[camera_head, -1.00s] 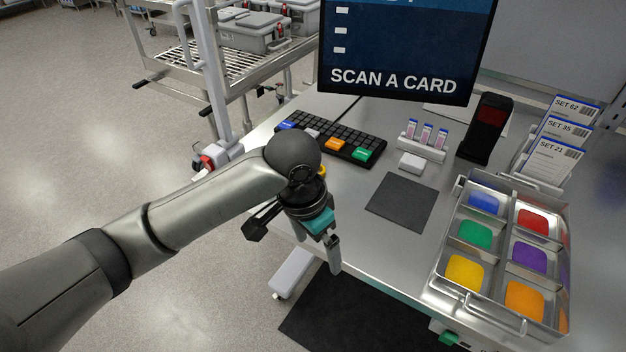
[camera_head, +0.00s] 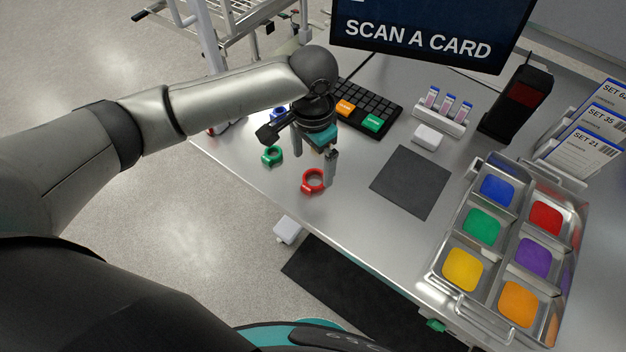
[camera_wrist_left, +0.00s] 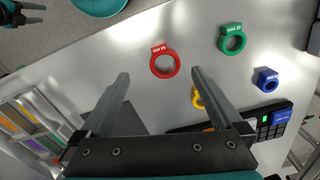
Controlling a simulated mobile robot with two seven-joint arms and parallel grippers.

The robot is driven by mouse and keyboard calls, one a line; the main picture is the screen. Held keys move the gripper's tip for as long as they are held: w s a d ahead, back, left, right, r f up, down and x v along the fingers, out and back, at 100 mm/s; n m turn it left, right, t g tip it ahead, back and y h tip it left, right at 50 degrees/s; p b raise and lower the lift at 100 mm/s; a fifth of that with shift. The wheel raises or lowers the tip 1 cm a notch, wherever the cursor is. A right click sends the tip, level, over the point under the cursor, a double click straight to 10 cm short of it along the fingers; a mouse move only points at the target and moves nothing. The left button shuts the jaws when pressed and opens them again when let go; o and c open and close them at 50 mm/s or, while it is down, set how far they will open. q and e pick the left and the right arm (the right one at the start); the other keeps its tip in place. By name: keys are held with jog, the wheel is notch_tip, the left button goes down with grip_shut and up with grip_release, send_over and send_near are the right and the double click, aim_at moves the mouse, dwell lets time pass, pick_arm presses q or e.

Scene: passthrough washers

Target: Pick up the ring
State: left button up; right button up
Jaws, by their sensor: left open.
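Several coloured rings lie on the metal table. A red ring (camera_head: 314,181) lies near the table's front edge and also shows in the left wrist view (camera_wrist_left: 165,63), ahead of and between the fingers. A green ring (camera_head: 272,156) lies to its left, and it shows in the wrist view (camera_wrist_left: 232,40). A blue ring (camera_wrist_left: 267,79) and a yellow ring (camera_wrist_left: 198,97) also show there; the yellow one is partly behind a finger. My left gripper (camera_head: 314,156) is open and empty above the table, close to the red ring.
A tray (camera_head: 437,272) with coloured compartments stands at the right. A keyboard (camera_head: 378,104), a dark mat (camera_head: 410,182), a vial rack (camera_head: 452,124) and a card reader (camera_head: 516,105) stand behind. A screen (camera_head: 430,30) rises at the back.

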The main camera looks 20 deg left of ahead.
aim_at(313, 184)
pick_arm(q)
jog(key=shift+w+a+f+b, duration=0.1)
jog(key=shift+w+f+b, duration=0.05)
jog(key=shift+f, duration=1)
jog(key=shift+w+f+b, duration=0.15)
jog(key=shift+w+f, duration=0.05)
jog(key=shift+f, duration=1)
jog(key=shift+w+a+f+b, duration=0.1)
jog(key=shift+w+f+b, duration=0.05)
jog(key=shift+f, duration=1)
jog(key=c, duration=1.4)
jog(key=shift+r, duration=0.15)
